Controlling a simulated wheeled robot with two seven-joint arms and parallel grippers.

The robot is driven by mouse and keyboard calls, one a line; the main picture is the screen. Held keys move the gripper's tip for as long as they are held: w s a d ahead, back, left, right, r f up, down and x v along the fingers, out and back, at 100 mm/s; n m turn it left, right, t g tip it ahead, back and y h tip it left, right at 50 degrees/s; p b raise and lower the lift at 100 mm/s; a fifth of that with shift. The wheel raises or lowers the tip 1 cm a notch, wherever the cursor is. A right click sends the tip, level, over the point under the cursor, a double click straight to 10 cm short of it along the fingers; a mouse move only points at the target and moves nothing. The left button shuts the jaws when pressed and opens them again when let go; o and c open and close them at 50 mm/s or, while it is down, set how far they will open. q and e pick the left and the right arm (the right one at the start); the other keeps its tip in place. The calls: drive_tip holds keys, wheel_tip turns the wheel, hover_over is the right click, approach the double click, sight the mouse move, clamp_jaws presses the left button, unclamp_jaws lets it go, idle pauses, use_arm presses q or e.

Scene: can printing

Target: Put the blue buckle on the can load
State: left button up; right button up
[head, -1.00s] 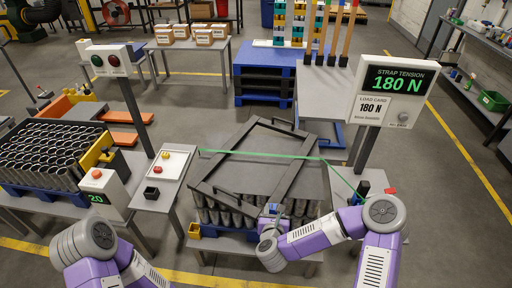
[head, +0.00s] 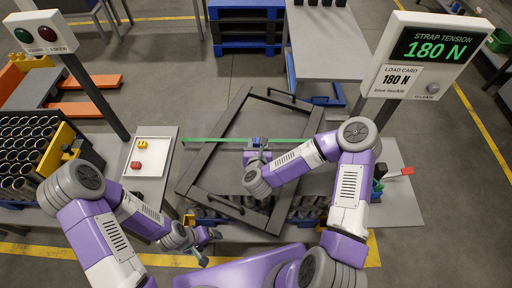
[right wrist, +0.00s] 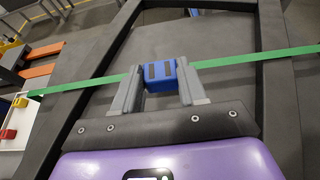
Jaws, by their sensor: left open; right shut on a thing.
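The can load (head: 215,213) stands in the middle under a dark top frame (head: 262,97). A green strap (head: 215,140) runs across its top; it also shows in the right wrist view (right wrist: 240,58). My right gripper (head: 257,143) is over the top frame at the strap, shut on the blue buckle (right wrist: 160,76). In the right wrist view the buckle sits between the fingertips, in line with the strap; I cannot tell whether it touches the strap or the board. My left gripper (head: 207,241) is open and empty, low in front of the load's left corner.
A white tray (head: 150,153) on the left stand holds a yellow buckle (head: 142,143) and a red buckle (head: 135,165). A strap tension display (head: 435,50) reads 180 N at right. A crate of cans (head: 30,145) stands far left.

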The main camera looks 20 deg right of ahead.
wheel_tip(320, 180, down, 3)
drive_tip(key=shift+s+r, duration=0.1)
drive_tip(key=shift+f+b, duration=0.65)
drive_tip(key=shift+f, duration=1.4)
drive_tip(key=shift+f, duration=0.2)
drive_tip(key=o, duration=1)
drive_tip(key=shift+r, duration=0.1)
drive_tip(key=shift+o, duration=0.2)
drive_tip(key=shift+r, duration=0.1)
